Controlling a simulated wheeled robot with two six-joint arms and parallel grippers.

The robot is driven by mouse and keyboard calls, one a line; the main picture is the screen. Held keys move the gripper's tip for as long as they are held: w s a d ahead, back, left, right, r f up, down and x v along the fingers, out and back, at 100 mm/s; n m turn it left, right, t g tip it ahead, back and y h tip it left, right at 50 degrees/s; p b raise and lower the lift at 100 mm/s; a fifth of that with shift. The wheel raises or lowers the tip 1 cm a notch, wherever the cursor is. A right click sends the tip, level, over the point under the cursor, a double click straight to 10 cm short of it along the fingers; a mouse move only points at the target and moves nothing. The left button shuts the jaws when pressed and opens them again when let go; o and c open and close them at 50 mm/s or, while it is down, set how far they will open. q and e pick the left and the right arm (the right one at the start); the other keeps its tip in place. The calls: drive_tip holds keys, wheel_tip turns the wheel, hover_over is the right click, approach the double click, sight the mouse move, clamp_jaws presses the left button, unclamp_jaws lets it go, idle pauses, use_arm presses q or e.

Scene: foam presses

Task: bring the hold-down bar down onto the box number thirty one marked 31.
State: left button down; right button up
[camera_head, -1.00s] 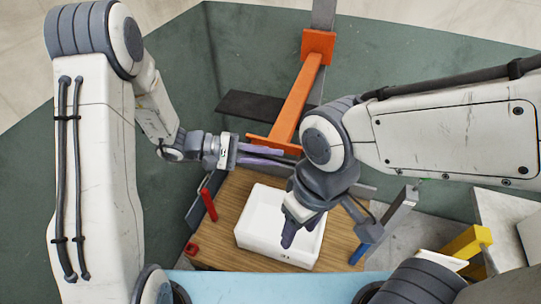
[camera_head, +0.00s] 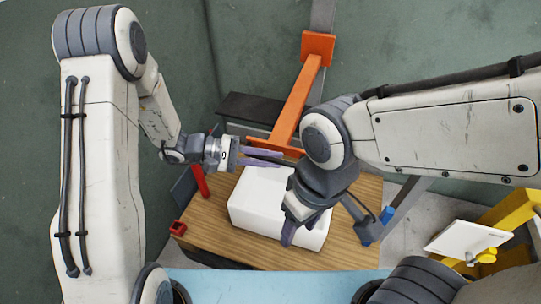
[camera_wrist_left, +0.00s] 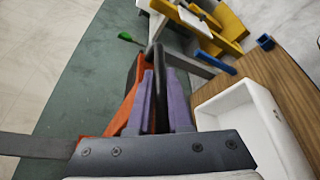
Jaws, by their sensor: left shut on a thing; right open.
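The orange hold-down bar (camera_head: 297,103) slopes from its orange mount at the back toward the bench, ending in a crosspiece (camera_head: 262,146). My left gripper (camera_head: 280,158) is beside the crosspiece; the left wrist view shows its purple fingers (camera_wrist_left: 155,105) shut on a dark handle (camera_wrist_left: 156,62). The white box (camera_head: 262,205) stands on the wooden board just in front of the crosspiece; it also shows in the left wrist view (camera_wrist_left: 222,102). I cannot read its number or tell whether the bar touches it. My right gripper (camera_head: 288,238) is open over the box's front right part, hiding some of it.
The wooden board (camera_head: 205,222) has a red post (camera_head: 199,181) and red block (camera_head: 178,228) at left and a blue block (camera_head: 368,231) at right. A yellow frame (camera_head: 512,212) with a white panel (camera_head: 467,242) stands farther right. A dark plate (camera_head: 250,108) lies behind.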

use_arm(q)
wheel_tip(320, 180, down, 37)
drive_tip(key=b, duration=2.6)
drive_tip(key=shift+r, duration=0.15)
drive_tip(key=c, duration=1.1)
unclamp_jaws()
drive_tip(key=shift+a, duration=0.1)
drive_tip(key=shift+r, duration=0.1)
drive_tip(key=p+v, duration=0.2)
drive_tip(key=v, duration=0.8)
drive_tip(key=shift+s+a, duration=0.15)
drive_tip(key=shift+a, duration=0.05)
